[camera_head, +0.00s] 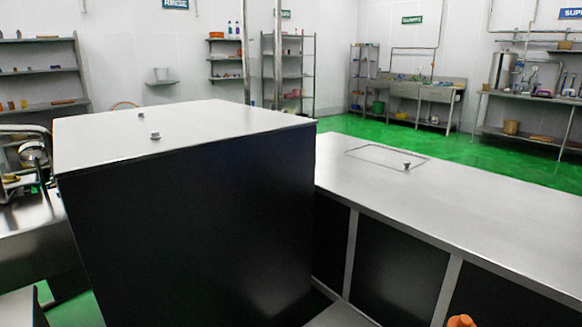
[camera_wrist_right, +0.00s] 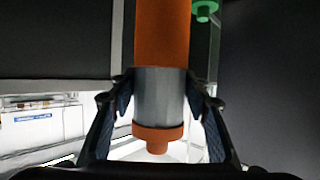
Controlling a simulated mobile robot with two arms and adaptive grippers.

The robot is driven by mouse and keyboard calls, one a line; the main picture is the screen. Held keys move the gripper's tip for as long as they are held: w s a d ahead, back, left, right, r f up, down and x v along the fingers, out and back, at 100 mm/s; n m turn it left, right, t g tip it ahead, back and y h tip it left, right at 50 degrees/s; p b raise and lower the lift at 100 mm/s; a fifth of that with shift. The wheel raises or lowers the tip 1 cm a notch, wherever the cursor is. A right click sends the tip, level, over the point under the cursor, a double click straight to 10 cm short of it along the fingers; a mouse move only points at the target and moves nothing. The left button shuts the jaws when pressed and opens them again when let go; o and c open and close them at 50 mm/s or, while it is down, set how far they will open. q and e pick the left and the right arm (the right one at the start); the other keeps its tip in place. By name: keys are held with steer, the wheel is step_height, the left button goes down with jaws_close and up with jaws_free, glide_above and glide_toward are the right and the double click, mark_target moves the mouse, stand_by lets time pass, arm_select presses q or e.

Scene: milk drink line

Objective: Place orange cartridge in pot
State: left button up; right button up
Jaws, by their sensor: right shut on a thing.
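The orange cartridge (camera_wrist_right: 162,35) runs down the middle of the right wrist view. It has an orange body, a grey band and an orange end cap with a small nub. My right gripper (camera_wrist_right: 158,103) is shut on its grey band, with a dark finger on each side. A small orange tip (camera_head: 462,321), likely the same cartridge, shows at the bottom edge of the head view. My left gripper is not in view. I cannot make out the pot in either view.
A large dark cabinet (camera_head: 190,230) with a pale top stands in front of me. A long steel-topped counter (camera_head: 470,205) extends to the right. A green capped object (camera_wrist_right: 205,10) is behind the cartridge. Shelves (camera_head: 40,70) and sinks stand along the walls; green floor lies between.

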steer(key=s+a+r+n+g+y, duration=0.3)
steer(key=s+a+r+n+y, duration=0.35)
steer(key=a+r, duration=0.25)
steer(key=s+a+r+n+g+y, duration=0.3)
steer(key=s+a+r+n+y, duration=0.2)
steer(key=s+a+r, duration=0.35)
arm_select(q)
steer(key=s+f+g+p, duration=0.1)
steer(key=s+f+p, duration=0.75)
steer(key=p, duration=0.25)
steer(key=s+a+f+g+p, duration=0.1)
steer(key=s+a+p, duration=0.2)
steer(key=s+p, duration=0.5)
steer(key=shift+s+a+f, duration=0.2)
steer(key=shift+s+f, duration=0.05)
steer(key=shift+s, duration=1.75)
arm_select(e)
step_height(320, 180, up, 13)
steer(key=w+a, duration=0.1)
steer(key=shift+w, duration=0.25)
steer(key=shift+w+r, duration=0.1)
steer(key=shift+r, duration=0.05)
steer(key=shift+f, duration=0.2)
